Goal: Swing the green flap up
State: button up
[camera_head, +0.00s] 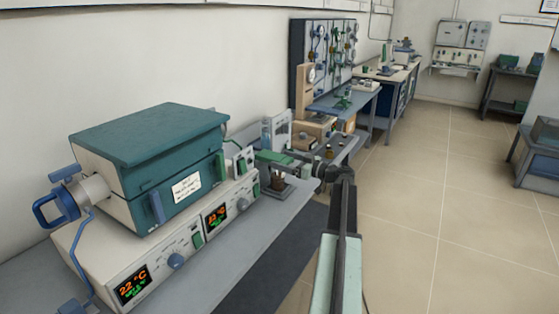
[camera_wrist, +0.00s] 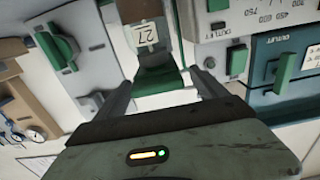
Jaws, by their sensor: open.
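A green flap (camera_wrist: 158,80) shows in the wrist view, in the gap between the two dark fingers of my gripper (camera_wrist: 163,79). A pale tag marked 27 (camera_wrist: 146,34) sits just beyond it. My gripper is open, with one finger to each side of the flap and nothing held. Whether a finger touches the flap I cannot tell. In the head view my arm reaches left to the bench, beside a small white box with green parts (camera_head: 240,158) at the right end of the furnace. The flap is hard to make out there.
The teal-topped furnace (camera_head: 150,135) stands on its control base (camera_head: 150,265), left of my arm. A pale device with a green handle (camera_wrist: 65,47) is close on the left in the wrist view. Bottles and stands crowd the bench behind. The floor (camera_head: 430,200) at right is clear.

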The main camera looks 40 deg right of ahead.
jog(key=shift+x, duration=1)
jog(key=shift+d, duration=0.15)
